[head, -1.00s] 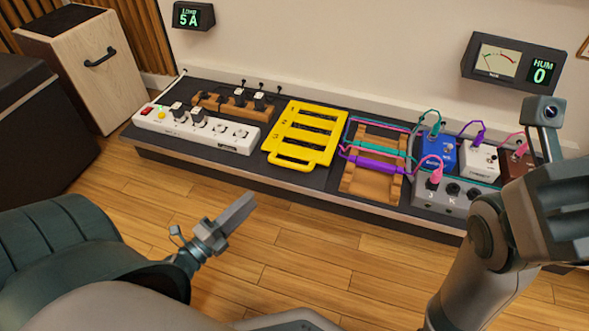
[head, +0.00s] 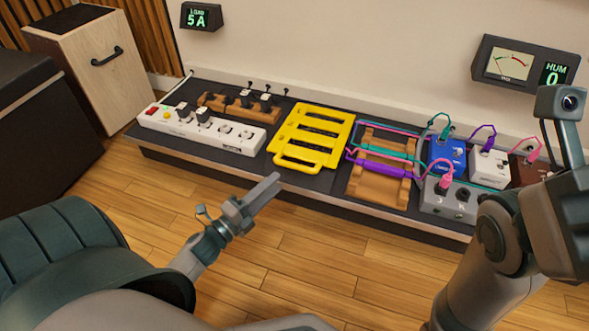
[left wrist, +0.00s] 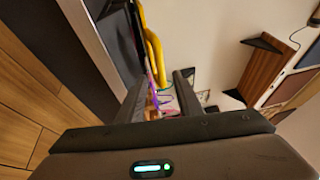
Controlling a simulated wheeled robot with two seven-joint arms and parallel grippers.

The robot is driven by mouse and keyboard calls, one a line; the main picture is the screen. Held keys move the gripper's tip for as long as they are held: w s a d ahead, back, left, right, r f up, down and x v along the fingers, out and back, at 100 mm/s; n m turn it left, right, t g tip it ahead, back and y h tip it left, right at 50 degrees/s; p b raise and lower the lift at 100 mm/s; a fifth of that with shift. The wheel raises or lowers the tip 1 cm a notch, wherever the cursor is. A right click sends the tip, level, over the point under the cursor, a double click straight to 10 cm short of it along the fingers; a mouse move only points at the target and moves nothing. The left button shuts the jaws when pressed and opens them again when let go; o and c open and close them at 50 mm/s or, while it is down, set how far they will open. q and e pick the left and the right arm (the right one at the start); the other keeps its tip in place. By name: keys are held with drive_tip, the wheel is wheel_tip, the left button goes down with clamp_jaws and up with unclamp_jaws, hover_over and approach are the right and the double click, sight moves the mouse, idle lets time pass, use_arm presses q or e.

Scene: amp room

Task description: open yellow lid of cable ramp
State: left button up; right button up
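The yellow lid (head: 318,113) of the cable ramp has several slots and a loop handle (head: 295,164) at its front edge. It lies flat on the dark low platform (head: 215,165), looking shut. My left gripper (head: 276,182) is in front of the platform's front edge, just below the handle in the head view, and apart from it. In the left wrist view, its fingers (left wrist: 158,95) are spread with nothing held between them. Part of the yellow lid (left wrist: 153,48) shows beyond the fingers there. My right arm stands at the right of the head view; its fingers do not show.
A white power strip (head: 200,130) lies left of the lid. A wooden rack (head: 385,185) with coloured cables is right of it, then a blue pedal (head: 447,155) and other pedals. The wall is close behind. The wooden floor (head: 300,255) in front is clear.

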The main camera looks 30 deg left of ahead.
sight(295, 166)
use_arm(q)
drive_tip(key=w+b, duration=0.1)
drive_tip(key=w, duration=0.2)
drive_tip(key=w+d+b, duration=0.1)
drive_tip(key=w, duration=0.2)
drive_tip(key=w+r+b, duration=0.1)
drive_tip(key=w, duration=0.2)
drive_tip(key=shift+w+d, duration=0.1)
drive_tip(key=shift+d, duration=0.1)
clamp_jaws()
